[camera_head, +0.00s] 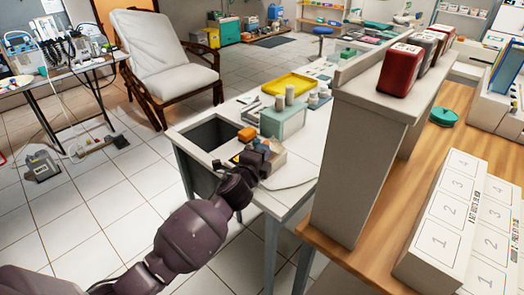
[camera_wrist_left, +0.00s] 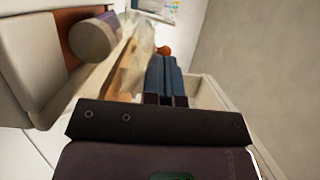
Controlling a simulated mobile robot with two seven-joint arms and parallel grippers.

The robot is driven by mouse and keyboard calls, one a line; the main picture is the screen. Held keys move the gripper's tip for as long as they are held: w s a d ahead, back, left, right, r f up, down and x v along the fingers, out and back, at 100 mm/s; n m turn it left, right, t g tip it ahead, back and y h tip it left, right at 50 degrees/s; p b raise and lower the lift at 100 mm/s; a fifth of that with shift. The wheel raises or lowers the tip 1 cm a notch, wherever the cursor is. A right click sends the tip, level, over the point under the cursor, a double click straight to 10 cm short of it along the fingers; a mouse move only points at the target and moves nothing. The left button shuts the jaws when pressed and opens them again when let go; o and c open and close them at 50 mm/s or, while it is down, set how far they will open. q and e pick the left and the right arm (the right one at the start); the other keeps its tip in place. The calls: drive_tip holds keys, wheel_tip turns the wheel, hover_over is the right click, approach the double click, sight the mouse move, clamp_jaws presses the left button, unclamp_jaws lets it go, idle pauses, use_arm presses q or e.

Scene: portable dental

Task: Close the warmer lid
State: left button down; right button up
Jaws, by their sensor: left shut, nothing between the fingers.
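My left gripper (camera_head: 262,147) reaches over the white worktable among a few small objects. In the left wrist view its blue-grey fingers (camera_wrist_left: 166,72) are together with nothing between them. A pale box with an orange panel (camera_wrist_left: 70,32) and a grey-purple round knob (camera_wrist_left: 92,40) is beside the fingers at the upper left; I cannot tell for certain that it is the warmer. A clear, pale sheet-like part (camera_wrist_left: 118,62) stands between that box and the fingers, possibly a lid. In the head view, my gripper and wrist partly hide a small beige object (camera_head: 275,162). My right gripper is out of view.
A teal box (camera_head: 285,122) with white bottles stands just behind the gripper, and a yellow tray (camera_head: 289,83) lies farther back. A dark opening (camera_head: 208,134) is at the table's left end. A raised shelf (camera_head: 352,150) with red and grey containers borders the right.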

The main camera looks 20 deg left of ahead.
use_arm(q)
drive_tip(key=shift+w+a+r+n+p, duration=0.15)
drive_tip(key=shift+w+r+n+p, duration=0.1)
drive_tip(key=shift+r+n+p, duration=0.35)
drive_tip(key=shift+a+f+n+g+p, duration=0.1)
drive_tip(key=shift+a+n+g+p, duration=0.2)
drive_tip(key=shift+n+p, duration=0.1)
drive_tip(key=shift+w+a+f+n, duration=0.1)
drive_tip(key=shift+f+n, duration=0.05)
drive_tip(key=shift+n, duration=0.15)
drive_tip(key=shift+p, duration=0.35)
drive_tip(key=shift+a+f, duration=0.1)
drive_tip(key=shift+w+a+n+p, duration=0.1)
drive_tip(key=shift+n+p, duration=0.2)
drive_tip(key=shift+f+g, duration=0.1)
drive_tip(key=shift+g, duration=0.2)
